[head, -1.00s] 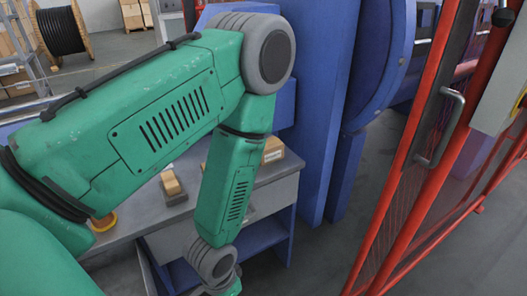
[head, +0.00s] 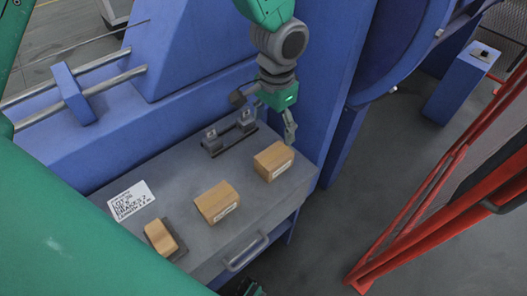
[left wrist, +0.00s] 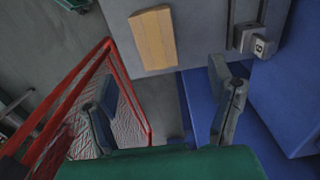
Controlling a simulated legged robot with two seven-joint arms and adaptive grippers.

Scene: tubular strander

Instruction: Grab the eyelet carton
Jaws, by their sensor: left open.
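Three tan cartons sit on the grey bench top: one at the far right corner (head: 274,160), one in the middle (head: 217,203), and one at the near left (head: 161,237) on a dark base. Their labels are too small to read, so I cannot tell which is the eyelet carton. My left gripper (head: 286,122) is above the bench's far end, just behind the far right carton and apart from it. In the left wrist view its fingers (left wrist: 162,82) are spread and empty, with one carton (left wrist: 153,38) beyond them.
The grey bench (head: 190,165) has a drawer handle (head: 246,254) in front. A dark fixture (head: 229,133) stands behind the cartons, and a printed white sheet (head: 131,201) lies at left. Blue machine panels (head: 325,90) rise behind. A red guard frame (head: 420,210) stands at right beyond open floor.

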